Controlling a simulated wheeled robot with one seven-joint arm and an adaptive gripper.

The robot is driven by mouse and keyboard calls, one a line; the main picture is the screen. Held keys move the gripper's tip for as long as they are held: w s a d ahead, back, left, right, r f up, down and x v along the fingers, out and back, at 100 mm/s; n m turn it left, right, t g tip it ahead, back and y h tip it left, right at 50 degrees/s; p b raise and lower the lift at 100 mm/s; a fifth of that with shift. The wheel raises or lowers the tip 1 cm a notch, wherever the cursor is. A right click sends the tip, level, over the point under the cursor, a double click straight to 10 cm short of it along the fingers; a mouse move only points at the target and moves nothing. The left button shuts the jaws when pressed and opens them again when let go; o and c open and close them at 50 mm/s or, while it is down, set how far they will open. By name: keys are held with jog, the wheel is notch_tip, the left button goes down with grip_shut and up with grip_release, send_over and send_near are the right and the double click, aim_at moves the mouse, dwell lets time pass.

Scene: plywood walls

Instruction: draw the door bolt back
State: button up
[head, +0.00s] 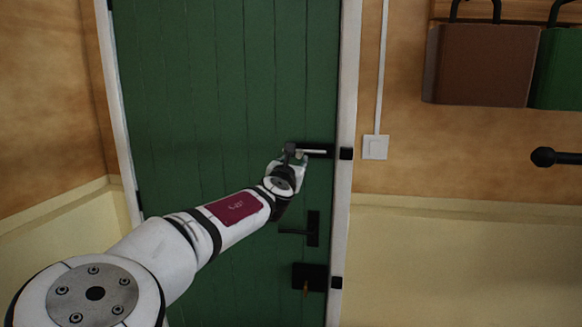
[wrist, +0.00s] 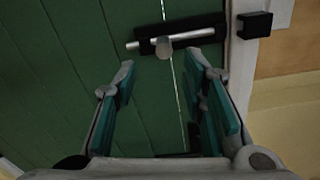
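The door bolt (head: 318,151) is a silver rod on a black plate near the right edge of the green door (head: 215,90). In the wrist view the rod (wrist: 190,37) sticks out a little past the plate's left end. Its bright part stops short of the black keep (wrist: 254,24) on the frame; I cannot tell if more runs on under the plate's end. A pale round knob (wrist: 164,48) hangs off the rod. My gripper (wrist: 161,68) is open and empty, its fingers either side of the knob's line. In the head view my gripper (head: 290,158) partly covers the bolt's left end.
Below the bolt are a black door handle (head: 312,229) and a black lock box (head: 310,277) with a brass-coloured piece. A light switch (head: 375,147) is on the wall to the right. Bags (head: 480,65) hang at the upper right, above a dark round-ended bar (head: 545,157).

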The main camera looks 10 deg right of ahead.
jog(key=shift+v, duration=1.4)
jog(key=s+d+f+m+g+h, duration=0.1)
jog(key=s+d+f+m+g, duration=0.1)
jog(key=d+f+m, duration=0.35)
jog(key=s+d+f+m+g+h, duration=0.1)
jog(key=s+d+f+m+g, duration=0.15)
jog(key=d, duration=0.55)
jog(key=s+d+f+m+g+y, duration=0.3)
jog(key=s+d+f+m+g, duration=0.25)
jog(key=s+f+m, duration=0.3)
jog(key=s+a+r+m+y, duration=0.1)
jog(key=s+a+r+m, duration=0.2)
jog(key=s, duration=0.8)
jog(key=s+a+r+m+g+y, duration=0.1)
jog(key=s+r+m, duration=0.4)
jog(key=s, duration=0.6)
jog(key=s+a+r+m+y, duration=0.2)
jog(key=s+a+r+m, duration=0.2)
jog(key=s, duration=0.8)
jog(key=shift+a+r+m+g+y, duration=0.15)
jog(key=shift+a+m+g+y, duration=0.2)
jog(key=shift+a+m, duration=0.6)
